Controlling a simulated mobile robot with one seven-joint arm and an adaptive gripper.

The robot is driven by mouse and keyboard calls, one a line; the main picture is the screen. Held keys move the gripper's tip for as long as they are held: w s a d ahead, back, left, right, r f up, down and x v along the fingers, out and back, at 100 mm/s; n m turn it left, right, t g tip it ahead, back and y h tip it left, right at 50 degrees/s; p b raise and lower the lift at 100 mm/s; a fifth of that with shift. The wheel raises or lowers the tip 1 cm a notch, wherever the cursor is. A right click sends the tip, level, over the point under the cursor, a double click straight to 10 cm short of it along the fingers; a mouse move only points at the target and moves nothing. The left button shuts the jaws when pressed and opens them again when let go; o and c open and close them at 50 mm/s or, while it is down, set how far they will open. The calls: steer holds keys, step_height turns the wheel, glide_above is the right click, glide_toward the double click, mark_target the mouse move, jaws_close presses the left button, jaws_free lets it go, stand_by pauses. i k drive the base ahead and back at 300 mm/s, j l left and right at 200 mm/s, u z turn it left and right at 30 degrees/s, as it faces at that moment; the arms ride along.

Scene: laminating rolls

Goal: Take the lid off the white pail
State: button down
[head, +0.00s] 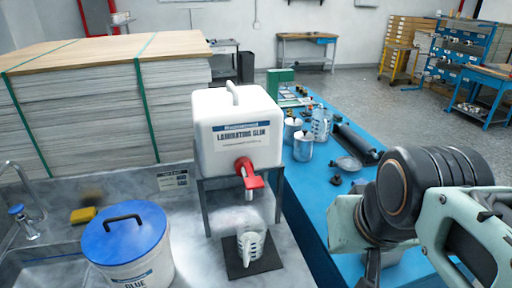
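The white pail (135,272) stands on the grey counter at the lower left, partly cut off by the bottom edge. Its blue lid (108,240) sits on top and covers the mouth. A black arched handle (123,218) rises from the lid. The pail's label reads "GLUE". My arm fills the right side of the view, well apart from the pail. I cannot make out my gripper's fingers in this view.
A white laminating glue tank (237,158) with a red tap stands right of the pail, above a measuring jug (250,243). A sink (45,270) and yellow sponge (83,215) lie left. Stacked boards (90,105) stand behind. The blue bench (318,200) holds metal pots and a roller.

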mark_target(123, 233)
steer(key=u, duration=0.4)
steer(key=j+u, duration=0.1)
steer(key=u, duration=0.65)
steer(key=j+u, duration=0.1)
steer(key=u, duration=0.3)
steer(key=i+j+z, duration=0.1)
steer(key=z, duration=0.3)
steer(key=i+j+z, duration=0.1)
steer(key=z, duration=0.25)
steer(key=j+z, duration=0.2)
steer(key=z, duration=0.2)
steer(key=k+l, duration=0.3)
steer(key=i+j, duration=0.3)
